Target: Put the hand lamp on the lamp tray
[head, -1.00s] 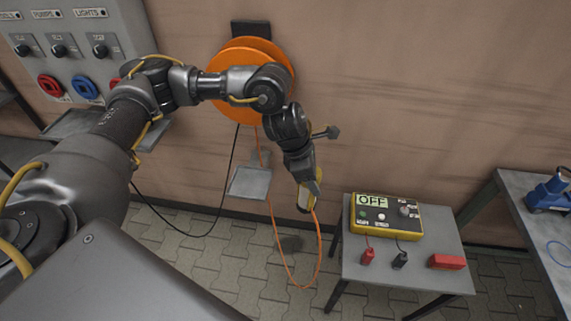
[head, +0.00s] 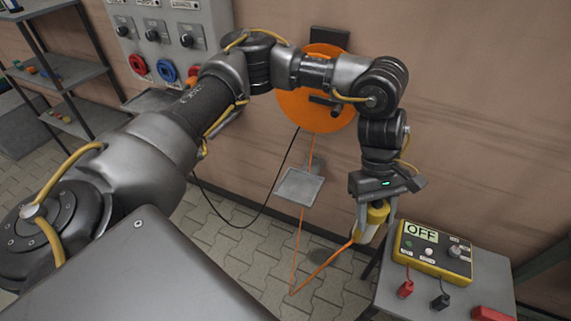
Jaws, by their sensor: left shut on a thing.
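My left gripper (head: 376,210) is shut on the hand lamp (head: 374,221), a yellow and pale body with an orange cable at its lower end. The fingers cover part of the lamp. The gripper holds it in the air, just left of the yellow meter box. The lamp tray seems to be the small grey tray (head: 299,187) on the wall below the orange cable reel (head: 318,106). It looks empty and lies to the left of the gripper. The orange cable runs from the reel behind the tray down to the floor and up to the lamp. My right gripper is not in view.
A small grey table (head: 407,288) at the lower right carries the yellow meter box (head: 433,249) reading OFF, with red and black clips. A grey wall panel (head: 171,43) with knobs and sockets hangs left of the reel. A black cable loops below. Shelves stand far left.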

